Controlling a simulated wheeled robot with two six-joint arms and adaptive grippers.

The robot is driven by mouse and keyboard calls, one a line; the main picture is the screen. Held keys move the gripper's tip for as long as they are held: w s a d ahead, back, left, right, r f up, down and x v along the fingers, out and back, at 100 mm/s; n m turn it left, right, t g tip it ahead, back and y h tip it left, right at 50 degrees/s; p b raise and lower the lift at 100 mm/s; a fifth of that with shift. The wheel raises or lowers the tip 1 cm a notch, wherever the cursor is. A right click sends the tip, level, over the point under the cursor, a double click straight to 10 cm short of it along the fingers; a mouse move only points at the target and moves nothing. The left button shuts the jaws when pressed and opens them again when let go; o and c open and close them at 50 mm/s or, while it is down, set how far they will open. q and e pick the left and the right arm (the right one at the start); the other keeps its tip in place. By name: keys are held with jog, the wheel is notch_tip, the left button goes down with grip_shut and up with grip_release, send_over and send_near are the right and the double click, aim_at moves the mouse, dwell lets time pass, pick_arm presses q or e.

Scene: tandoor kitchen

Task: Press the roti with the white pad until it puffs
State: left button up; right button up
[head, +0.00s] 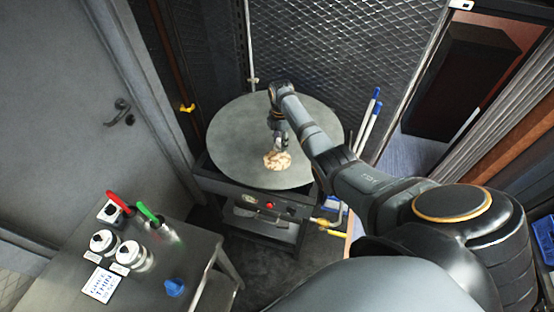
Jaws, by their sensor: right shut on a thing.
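The roti (277,161), small, pale and browned in patches, lies on the large round grey griddle (232,135) towards its front. My right gripper (281,146) reaches down over the griddle from the right, directly above the roti's far edge. It is shut on what seems to be the white pad, of which only a small pale bit shows between the fingers and the roti. I cannot tell whether the pad touches the roti. My left gripper is not in view.
The griddle sits on a dark burner stand (245,200) with a red knob. A metal table (140,275) at lower left holds white-lidded jars (103,241), red- and green-handled tools and a blue object (175,288). Blue-tipped white rods (368,125) stand right of the griddle, before a mesh wall.

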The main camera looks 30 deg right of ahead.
jog(key=shift+f, duration=0.1)
jog(key=f+b, duration=0.2)
jog(key=w+a+f+b, duration=0.1)
jog(key=b, duration=0.1)
jog(key=f+b, duration=0.2)
jog(key=shift+w+a+f, duration=0.3)
jog(key=shift+w+f, duration=0.05)
jog(key=shift+w, duration=0.05)
jog(key=shift+f+b, duration=0.5)
dwell(0.7)
jog(key=shift+s, duration=0.1)
dwell(1.2)
notch_tip(320, 180, up, 7)
jog(key=p, duration=0.7)
jog(key=shift+p, duration=0.3)
jog(key=shift+f, duration=0.1)
dwell(2.0)
jog(key=shift+s+d+f+b, duration=0.25)
jog(key=shift+s+f+b, duration=0.1)
jog(key=shift+f, duration=0.6)
jog(key=shift+s+d+f+b, duration=0.2)
jog(key=shift+d+f+b, duration=0.1)
jog(key=shift+f, duration=0.7)
jog(key=shift+s+d+f+b, duration=0.2)
jog(key=shift+s+f+b, duration=0.15)
jog(key=shift+f, duration=0.6)
